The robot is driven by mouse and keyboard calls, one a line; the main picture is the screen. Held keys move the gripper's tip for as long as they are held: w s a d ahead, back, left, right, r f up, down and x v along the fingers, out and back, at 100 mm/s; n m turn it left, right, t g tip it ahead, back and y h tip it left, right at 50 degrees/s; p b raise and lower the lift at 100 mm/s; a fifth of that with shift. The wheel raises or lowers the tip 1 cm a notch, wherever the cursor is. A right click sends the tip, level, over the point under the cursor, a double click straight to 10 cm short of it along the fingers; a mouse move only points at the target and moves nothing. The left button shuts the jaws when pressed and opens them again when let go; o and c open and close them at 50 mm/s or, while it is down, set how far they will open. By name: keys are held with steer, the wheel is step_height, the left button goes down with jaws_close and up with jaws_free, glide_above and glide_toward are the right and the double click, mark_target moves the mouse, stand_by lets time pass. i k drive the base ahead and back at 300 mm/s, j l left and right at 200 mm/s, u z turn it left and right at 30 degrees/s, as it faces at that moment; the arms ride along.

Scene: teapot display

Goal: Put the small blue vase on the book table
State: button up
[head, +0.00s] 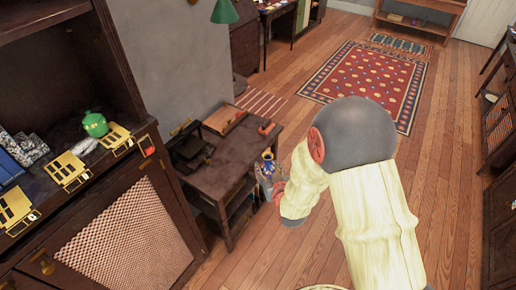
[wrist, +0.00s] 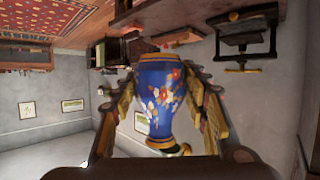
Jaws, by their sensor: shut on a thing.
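A small blue vase with painted flowers and gold trim (wrist: 158,95) fills the middle of the wrist view. My gripper (wrist: 168,108) is shut on it, with a finger on each side. In the head view the vase (head: 268,156) shows small at the tip of my gripper (head: 268,177), beside the right edge of a low dark wooden table (head: 229,166). I cannot tell whether it is over the tabletop or touching it. The contact points are partly hidden by the fingers.
The table bears a dark stand-like object (head: 190,148) and a flat brown item (head: 222,118). A dark cabinet (head: 130,230) stands at left with a green pot (head: 95,124) and gold-coloured pieces. Bare wooden floor (head: 300,255) lies right of the table.

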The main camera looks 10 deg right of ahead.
mark_target(231, 160)
steer(key=i+j+z, duration=0.25)
steer(key=j, duration=0.2)
steer(key=j+z, duration=0.3)
steer(key=i+j+z, duration=0.1)
steer(key=j+z, duration=0.15)
steer(key=j, duration=0.8)
steer(key=i+j, duration=0.15)
steer(key=j, duration=0.25)
